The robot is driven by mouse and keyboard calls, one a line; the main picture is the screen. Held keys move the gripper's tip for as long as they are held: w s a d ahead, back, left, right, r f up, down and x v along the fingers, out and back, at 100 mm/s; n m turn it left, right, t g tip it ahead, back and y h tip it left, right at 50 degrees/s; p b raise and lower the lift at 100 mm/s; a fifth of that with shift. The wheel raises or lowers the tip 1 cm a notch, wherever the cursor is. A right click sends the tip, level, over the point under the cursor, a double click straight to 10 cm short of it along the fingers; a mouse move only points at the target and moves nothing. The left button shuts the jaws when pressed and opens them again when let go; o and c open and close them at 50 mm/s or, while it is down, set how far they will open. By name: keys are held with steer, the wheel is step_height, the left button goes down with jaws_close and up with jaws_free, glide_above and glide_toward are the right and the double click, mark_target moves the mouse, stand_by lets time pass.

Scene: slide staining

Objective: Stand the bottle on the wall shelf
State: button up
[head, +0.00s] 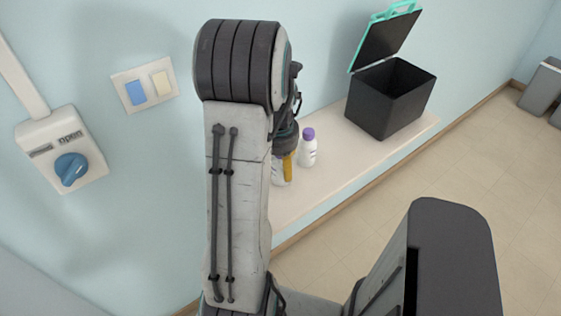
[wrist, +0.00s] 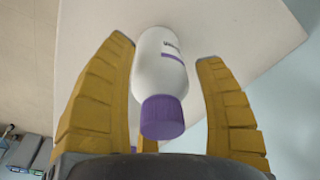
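In the wrist view, a white bottle with a purple cap (wrist: 162,112) lies between the spread yellow fingers of my gripper (wrist: 168,60). The left finger is close to the bottle. A clear gap shows between the bottle and the right finger, so my gripper is open around it. In the head view, this white bottle (head: 279,174) shows partly behind a yellow finger, low over the pale wall shelf (head: 345,160). Its base appears at the shelf surface, but contact is hard to tell. My arm hides its cap and most of my gripper there.
A second white bottle with a purple cap (head: 308,150) stands upright on the shelf just right of my gripper. A black box with its lid open (head: 390,100) stands farther right. Wall switches (head: 146,84) and a blue-knobbed unit (head: 65,150) are at left.

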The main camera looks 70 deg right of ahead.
steer(key=shift+o, duration=0.5)
step_height(320, 180, up, 2)
steer(key=shift+r, duration=0.15)
steer(key=r+b, duration=0.1)
steer(key=r, duration=0.1)
steer(key=a+r+b, duration=0.1)
steer(key=r+b, duration=0.1)
steer(key=r, duration=0.1)
steer(key=r+b, duration=0.1)
steer(key=r, duration=0.2)
steer(key=shift+s+a+r+b, duration=0.15)
steer(key=shift+b, duration=0.2)
steer(key=shift+a+r, duration=0.2)
steer(key=shift+r, duration=0.6)
